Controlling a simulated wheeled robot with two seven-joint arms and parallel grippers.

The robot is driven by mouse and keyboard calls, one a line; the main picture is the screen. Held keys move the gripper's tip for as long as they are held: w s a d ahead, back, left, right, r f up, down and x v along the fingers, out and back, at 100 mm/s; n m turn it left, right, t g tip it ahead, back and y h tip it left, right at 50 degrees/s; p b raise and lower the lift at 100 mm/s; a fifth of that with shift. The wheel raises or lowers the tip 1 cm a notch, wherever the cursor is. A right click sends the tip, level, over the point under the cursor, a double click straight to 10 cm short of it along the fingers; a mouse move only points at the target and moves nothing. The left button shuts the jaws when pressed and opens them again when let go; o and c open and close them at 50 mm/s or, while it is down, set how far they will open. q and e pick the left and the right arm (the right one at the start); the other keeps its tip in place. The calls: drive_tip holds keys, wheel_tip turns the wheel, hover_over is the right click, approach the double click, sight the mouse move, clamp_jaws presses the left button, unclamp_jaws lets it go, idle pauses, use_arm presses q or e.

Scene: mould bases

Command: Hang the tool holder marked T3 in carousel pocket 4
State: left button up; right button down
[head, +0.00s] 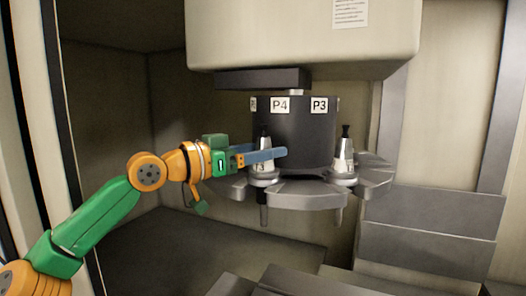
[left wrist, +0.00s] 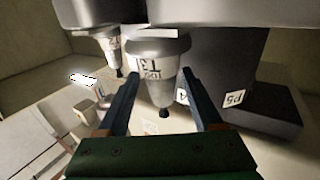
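The tool holder marked T3 (head: 262,179) stands upright in the carousel (head: 305,194), at the pocket below the P4 plate (head: 280,106). Its flange is at the pocket and its shank hangs below. In the left wrist view the T3 holder (left wrist: 154,75) appears upside down between my fingers, its label readable. My left gripper (head: 268,156) reaches in from the left at the height of the holder's cone. Its fingers (left wrist: 162,78) are open, with a gap on each side of the cone. My right gripper is in neither view.
A second holder (head: 344,160) stands in the pocket below the P3 plate (head: 319,105); a neighbouring holder also shows in the left wrist view (left wrist: 113,48). The dark carousel drum (head: 300,140) is close behind the fingers. The machine head (head: 300,40) overhangs above. Space at left is free.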

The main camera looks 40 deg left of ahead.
use_arm(q)
drive_tip(key=shift+s+d, duration=0.1)
drive_tip(key=shift+f, duration=0.1)
drive_tip(key=shift+s+f, duration=0.1)
drive_tip(key=b+v, duration=0.1)
drive_tip(key=v, duration=0.1)
drive_tip(key=b+v, duration=0.4)
drive_tip(key=v, duration=0.1)
drive_tip(key=shift+r, duration=0.25)
